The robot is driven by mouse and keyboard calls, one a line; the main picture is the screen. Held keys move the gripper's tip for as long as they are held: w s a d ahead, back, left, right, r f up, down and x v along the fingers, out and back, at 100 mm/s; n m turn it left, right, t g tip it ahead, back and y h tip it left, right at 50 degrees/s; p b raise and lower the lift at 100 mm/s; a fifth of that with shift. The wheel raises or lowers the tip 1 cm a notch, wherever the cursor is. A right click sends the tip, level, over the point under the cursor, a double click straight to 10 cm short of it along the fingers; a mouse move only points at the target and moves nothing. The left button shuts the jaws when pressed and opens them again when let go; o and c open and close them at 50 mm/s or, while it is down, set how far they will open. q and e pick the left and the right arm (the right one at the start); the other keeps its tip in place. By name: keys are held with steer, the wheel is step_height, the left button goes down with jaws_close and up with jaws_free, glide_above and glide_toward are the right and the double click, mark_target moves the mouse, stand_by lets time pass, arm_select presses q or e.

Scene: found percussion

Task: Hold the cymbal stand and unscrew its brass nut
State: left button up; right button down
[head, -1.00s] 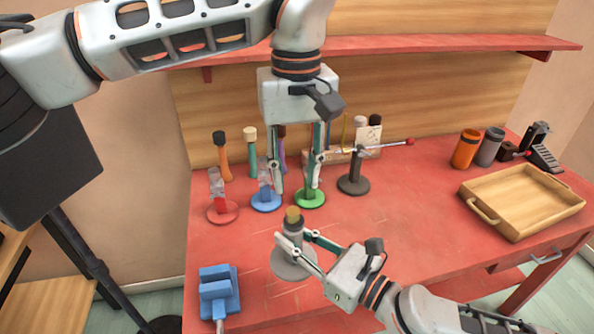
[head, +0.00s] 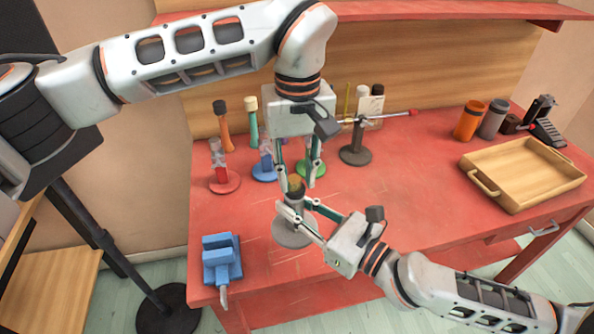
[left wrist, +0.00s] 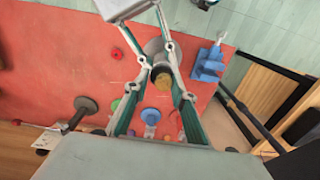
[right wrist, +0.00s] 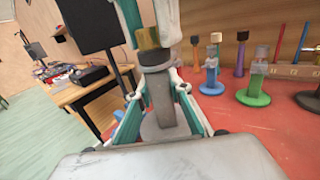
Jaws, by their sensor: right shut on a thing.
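The grey cymbal stand (head: 291,237) stands upright on the red table near its front edge, its round base flat on the top. The brass nut (head: 295,184) sits on its upper end; it also shows in the right wrist view (right wrist: 148,38) and the left wrist view (left wrist: 162,79). My right gripper (head: 295,208) is shut on the stand's post just below the nut, coming from the right. My left gripper (head: 298,187) points down from above, open, with one finger on each side of the nut. A gap shows beside the nut, so I see no firm grip.
A blue block-like fixture (head: 222,260) stands at the front left. Red (head: 225,182), blue (head: 265,172), green (head: 312,170) and dark (head: 355,155) stands are behind. A wooden tray (head: 537,188) is at the right.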

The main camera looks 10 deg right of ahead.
arm_select(q)
steer(key=shift+d, duration=0.1)
jaws_close()
